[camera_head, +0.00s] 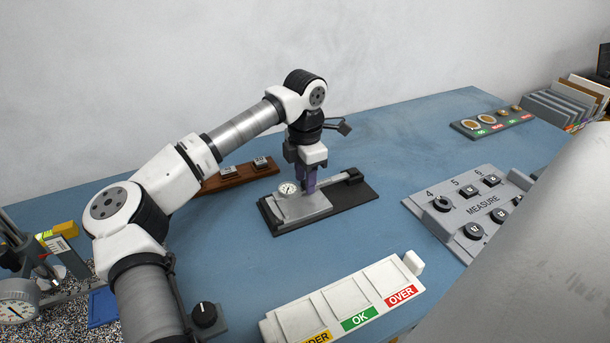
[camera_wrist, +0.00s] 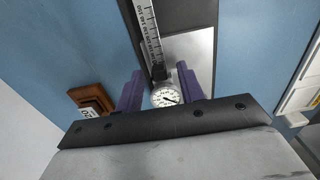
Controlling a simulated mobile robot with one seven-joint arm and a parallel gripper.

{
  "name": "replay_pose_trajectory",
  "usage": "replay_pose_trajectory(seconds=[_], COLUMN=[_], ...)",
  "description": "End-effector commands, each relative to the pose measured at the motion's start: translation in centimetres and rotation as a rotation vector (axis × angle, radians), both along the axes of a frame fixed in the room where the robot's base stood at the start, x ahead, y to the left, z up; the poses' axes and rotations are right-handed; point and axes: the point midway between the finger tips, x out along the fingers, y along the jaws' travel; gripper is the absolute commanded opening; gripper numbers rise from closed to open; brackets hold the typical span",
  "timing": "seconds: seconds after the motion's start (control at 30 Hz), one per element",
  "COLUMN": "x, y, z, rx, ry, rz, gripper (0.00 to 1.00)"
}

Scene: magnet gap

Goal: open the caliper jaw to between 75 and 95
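The caliper (camera_head: 302,207) lies on a dark base plate (camera_head: 358,196) in mid-table, with a silver plate, a round white dial (camera_head: 288,188) and a scale beam (camera_head: 333,182). In the wrist view the scale beam (camera_wrist: 149,34) runs up from a small dark block, with the dial (camera_wrist: 166,97) below it. The dial's needle points to the lower right; its figures are too small to read. My gripper (camera_head: 309,188) is down at the caliper, its purple fingers apart on either side of the block and dial in the wrist view (camera_wrist: 160,75). I see gaps beside the block; finger height is unclear.
A white tray (camera_head: 340,297) labelled OK and OVER stands in front. The grey MEASURE panel (camera_head: 480,214) with knobs is at the right. A brown wooden block holder (camera_head: 236,177) sits behind the caliper at left. A black knob (camera_head: 204,314) is near the front. Blue table is clear between.

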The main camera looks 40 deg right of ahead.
Motion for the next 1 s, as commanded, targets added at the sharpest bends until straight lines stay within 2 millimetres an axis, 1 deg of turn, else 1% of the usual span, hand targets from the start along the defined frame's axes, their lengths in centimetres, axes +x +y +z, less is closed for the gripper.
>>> replay_pose_trajectory(seconds=[0.07,0.3,0.33,0.37,0.57,0.67,0.77,0.9,1.0], x=[0.0,0.0,0.0,0.0,0.0,-0.1,-0.5,-1.2,-1.6], y=[0.0,0.0,0.0,0.0,0.0,-0.4,-2.0,-5.0,-6.6], z=[0.0,0.0,0.0,0.0,0.0,0.1,0.1,0.3,0.2], rx=[0.0,0.0,0.0,0.0,0.0,0.001,0.003,0.003,0.001], ry=[0.0,0.0,0.0,0.0,0.0,0.001,0.0,-0.001,0.0], rz=[0.0,0.0,0.0,0.0,0.0,0.0,-0.002,-0.002,-0.001], gripper=[0.37,0.05,0.02,0.0,0.0,0.0,0.0,0.0,0.0])
